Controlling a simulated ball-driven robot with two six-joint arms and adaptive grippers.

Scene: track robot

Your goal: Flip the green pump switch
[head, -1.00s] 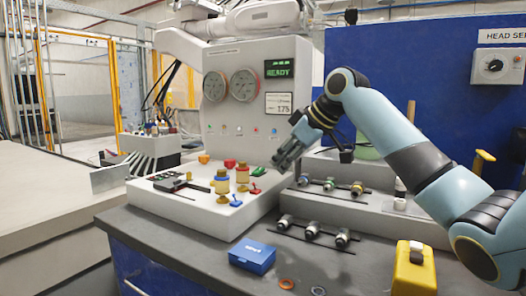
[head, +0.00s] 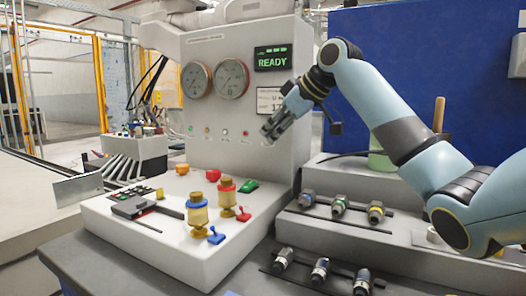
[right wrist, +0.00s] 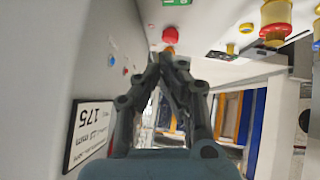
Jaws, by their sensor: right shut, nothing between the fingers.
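In the right wrist view a green piece with white marking (right wrist: 177,3), which looks like the same switch, is cut off by the top edge. My right gripper (head: 270,132) is shut and empty. It is up in front of the upright panel, above the switch and apart from it. Its closed fingertips also show in the right wrist view (right wrist: 165,60). Which way the switch is set is too small to tell. My left gripper is out of view.
Two yellow-based valves, one blue (head: 197,212) and one red (head: 226,192), stand beside the switch. A blue toggle (head: 215,236), a red button (head: 213,175) and an orange button (head: 182,169) are near. Racks of cylindrical fittings (head: 339,204) lie to the right.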

